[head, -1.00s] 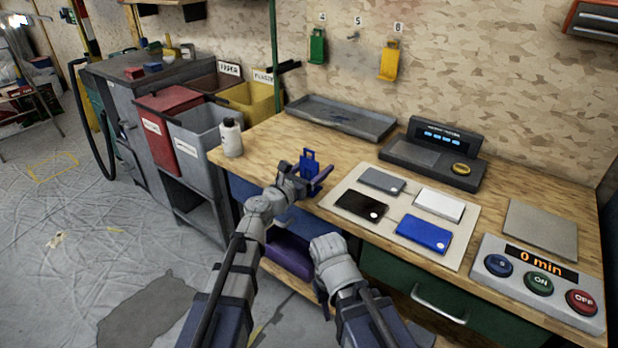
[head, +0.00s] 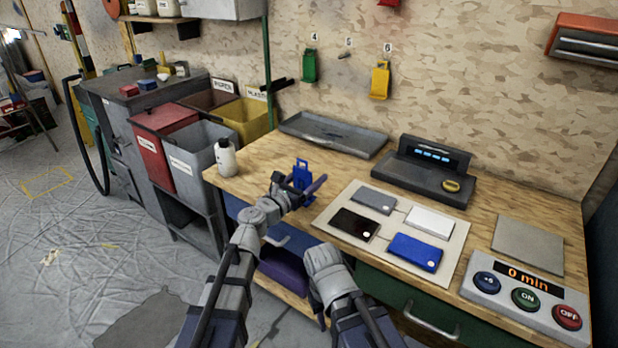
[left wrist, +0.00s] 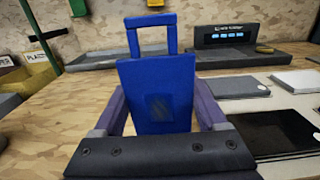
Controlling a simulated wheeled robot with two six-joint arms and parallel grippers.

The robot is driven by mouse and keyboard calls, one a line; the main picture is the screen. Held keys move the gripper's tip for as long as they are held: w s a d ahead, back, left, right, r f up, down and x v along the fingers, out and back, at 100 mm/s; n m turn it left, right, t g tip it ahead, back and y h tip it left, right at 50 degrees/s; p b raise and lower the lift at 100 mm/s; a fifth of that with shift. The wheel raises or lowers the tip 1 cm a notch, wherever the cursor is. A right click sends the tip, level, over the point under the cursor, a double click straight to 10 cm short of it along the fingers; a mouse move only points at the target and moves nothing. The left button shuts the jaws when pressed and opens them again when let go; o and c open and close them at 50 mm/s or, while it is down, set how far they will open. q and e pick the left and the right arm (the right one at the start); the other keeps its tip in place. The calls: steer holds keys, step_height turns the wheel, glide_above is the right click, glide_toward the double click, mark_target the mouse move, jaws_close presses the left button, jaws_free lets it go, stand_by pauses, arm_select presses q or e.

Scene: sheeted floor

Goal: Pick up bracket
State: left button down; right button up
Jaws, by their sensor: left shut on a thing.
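The blue bracket (head: 302,174) is held upright in my left gripper (head: 304,187), near the front left part of the workbench. In the left wrist view the bracket (left wrist: 157,85) stands between the two purple fingers, with its open loop at the top; its lower end is hidden behind the gripper body. The left gripper is shut on it. A green bracket (head: 310,66) and a yellow bracket (head: 380,80) hang on the wall under the labels 4 and 6. The hook (head: 346,56) under label 5 is bare. My right arm is low at the bench's front edge; its fingers do not show.
A white bottle (head: 226,158) stands at the bench's left corner. A grey tray (head: 333,134) and a dark scale (head: 423,171) are at the back. A mat (head: 339,202) with several flat cases and a button panel (head: 525,301) fill the right side.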

step_height(320, 180, up, 7)
steer(key=p, duration=0.5)
steer(key=shift+f, duration=0.2)
stand_by(0.4)
